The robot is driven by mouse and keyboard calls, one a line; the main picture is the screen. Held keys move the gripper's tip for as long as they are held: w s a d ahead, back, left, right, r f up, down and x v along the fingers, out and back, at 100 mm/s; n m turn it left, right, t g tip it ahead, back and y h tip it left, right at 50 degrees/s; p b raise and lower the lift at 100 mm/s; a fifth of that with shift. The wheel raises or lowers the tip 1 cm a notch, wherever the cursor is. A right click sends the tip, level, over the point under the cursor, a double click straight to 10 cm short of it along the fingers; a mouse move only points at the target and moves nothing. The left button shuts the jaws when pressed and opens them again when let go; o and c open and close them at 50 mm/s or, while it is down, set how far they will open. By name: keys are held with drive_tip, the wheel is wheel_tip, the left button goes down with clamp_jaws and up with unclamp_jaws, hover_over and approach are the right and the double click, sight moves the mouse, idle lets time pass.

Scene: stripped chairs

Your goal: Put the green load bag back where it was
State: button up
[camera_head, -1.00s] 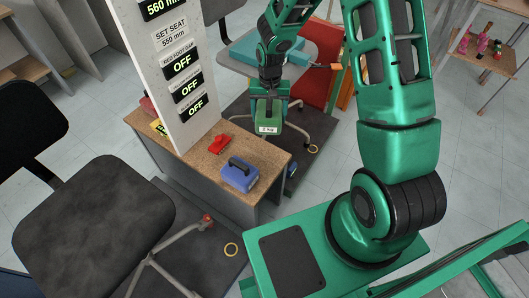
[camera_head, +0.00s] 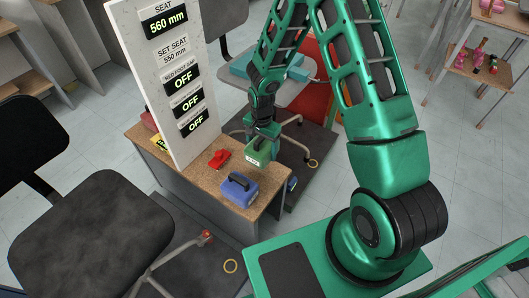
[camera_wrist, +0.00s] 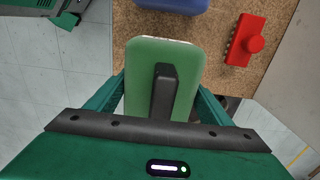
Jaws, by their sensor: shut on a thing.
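The green load bag (camera_head: 258,152) hangs in my gripper (camera_head: 262,135), which is shut on its dark handle. In the head view the bag is at the back right corner of the wooden bench top (camera_head: 204,181). Whether it touches the top or is just above it I cannot tell. In the wrist view the bag (camera_wrist: 145,75) fills the middle, with its dark handle between the fingers of my gripper (camera_wrist: 163,95). Part of the bag overlaps the bench edge there.
A blue bag (camera_head: 238,189) and a red piece (camera_head: 219,159) stand on the bench beside the green bag. A white panel with displays (camera_head: 165,80) rises from the bench. A black chair (camera_head: 95,235) stands at the left. A grey seat (camera_head: 283,92) is behind my arm.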

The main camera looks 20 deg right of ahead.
drive_tip(key=shift+w+f, duration=0.1)
drive_tip(key=shift+f, duration=3.85)
drive_tip(key=o, duration=2.1)
drive_tip(key=shift+f, duration=0.1)
